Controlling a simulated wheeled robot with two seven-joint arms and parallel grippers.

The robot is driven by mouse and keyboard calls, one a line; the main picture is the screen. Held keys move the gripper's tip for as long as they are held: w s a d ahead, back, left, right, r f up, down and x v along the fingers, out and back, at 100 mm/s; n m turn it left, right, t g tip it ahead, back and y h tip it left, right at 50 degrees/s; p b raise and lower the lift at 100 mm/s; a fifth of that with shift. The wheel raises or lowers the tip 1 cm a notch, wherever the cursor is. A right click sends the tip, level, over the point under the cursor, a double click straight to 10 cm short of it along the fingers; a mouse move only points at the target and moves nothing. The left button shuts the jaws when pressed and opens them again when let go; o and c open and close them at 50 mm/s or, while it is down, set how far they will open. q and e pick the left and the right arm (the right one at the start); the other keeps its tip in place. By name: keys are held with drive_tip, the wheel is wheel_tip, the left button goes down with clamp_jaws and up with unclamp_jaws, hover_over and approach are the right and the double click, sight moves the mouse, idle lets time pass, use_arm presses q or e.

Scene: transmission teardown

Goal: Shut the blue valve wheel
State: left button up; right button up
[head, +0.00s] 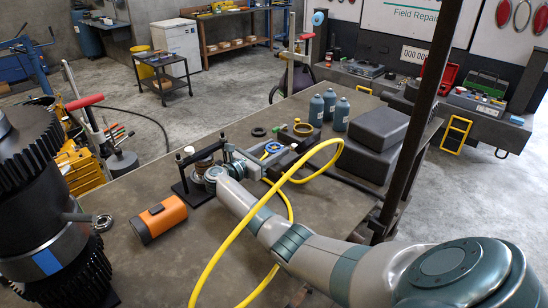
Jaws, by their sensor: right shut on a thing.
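The small blue valve wheel (272,147) is in the middle of the workbench, beside the yellow hose (328,150). My right arm comes in from the lower right and bends at the wrist beside a black fixture. My right gripper (263,159) is at the blue wheel and shut on it. The fingertips are small and partly covered, so the exact contact is hard to see. My left gripper is not in view.
A black fixture (180,182) stands left of my wrist, with an orange box (158,218) in front. Blue-grey bottles (316,110) and dark cases (378,130) stand behind right. A large dark gear shaft (40,212) fills the left.

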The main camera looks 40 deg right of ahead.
drive_tip(key=shift+m+g+b, duration=1)
drive_tip(key=shift+g+b, duration=0.1)
drive_tip(key=shift+g, duration=0.3)
drive_tip(key=o, duration=1.1)
drive_tip(key=shift+c, duration=0.2)
